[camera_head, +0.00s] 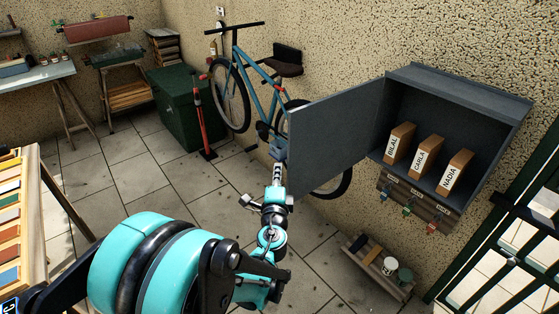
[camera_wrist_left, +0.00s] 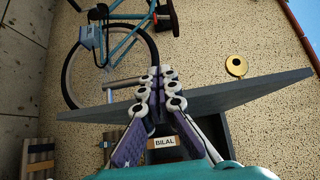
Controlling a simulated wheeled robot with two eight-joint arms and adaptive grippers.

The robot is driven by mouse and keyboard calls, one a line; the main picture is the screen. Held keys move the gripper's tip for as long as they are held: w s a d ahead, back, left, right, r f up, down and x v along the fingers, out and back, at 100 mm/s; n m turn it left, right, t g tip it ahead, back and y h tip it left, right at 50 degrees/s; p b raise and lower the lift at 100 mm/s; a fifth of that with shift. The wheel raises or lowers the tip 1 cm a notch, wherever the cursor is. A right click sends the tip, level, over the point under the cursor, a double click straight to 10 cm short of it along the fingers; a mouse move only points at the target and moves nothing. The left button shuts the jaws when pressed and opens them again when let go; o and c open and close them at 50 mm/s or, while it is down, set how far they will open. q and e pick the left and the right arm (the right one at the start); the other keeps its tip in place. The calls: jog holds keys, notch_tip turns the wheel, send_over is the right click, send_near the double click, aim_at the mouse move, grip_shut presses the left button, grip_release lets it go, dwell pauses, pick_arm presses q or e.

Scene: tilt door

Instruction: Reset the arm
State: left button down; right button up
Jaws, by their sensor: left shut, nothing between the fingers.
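My left arm comes in from the left in the head view. Its gripper (camera_head: 278,165) is near the free edge of the grey cabinet door (camera_head: 335,138). In the left wrist view the fingers (camera_wrist_left: 160,78) are shut together with nothing between them. They overlap the door panel (camera_wrist_left: 240,92) in that view; I cannot tell whether they touch it. The door stands wide open from the grey wall cabinet (camera_head: 458,85). Inside stand three wooden blocks labelled BILAL (camera_head: 398,145), CARLA (camera_head: 425,155) and NADIA (camera_head: 455,172). My right gripper is not in view.
A green chest (camera_head: 180,105) and red stand (camera_head: 200,120) are further back. A low wooden shelf (camera_head: 375,265) is below the cabinet, and a dark green gate (camera_head: 515,230) is at right. Tiled floor lies open at left.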

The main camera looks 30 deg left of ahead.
pick_arm(q)
jog(key=v, duration=0.2)
jog(key=shift+s+d, duration=0.1)
jog(key=shift+s, duration=0.15)
dwell(0.4)
jog(key=s+d+f+n+g+h, duration=0.4)
jog(key=s+d+n, duration=0.2)
jog(key=s+d, duration=0.2)
jog(key=s+d+f+n+g+h, duration=0.4)
jog(key=s+d+n, duration=0.2)
jog(key=s+d, duration=0.2)
jog(key=shift+s+d+g, duration=0.2)
jog(key=shift+s+g, duration=0.15)
jog(key=shift+g, duration=0.05)
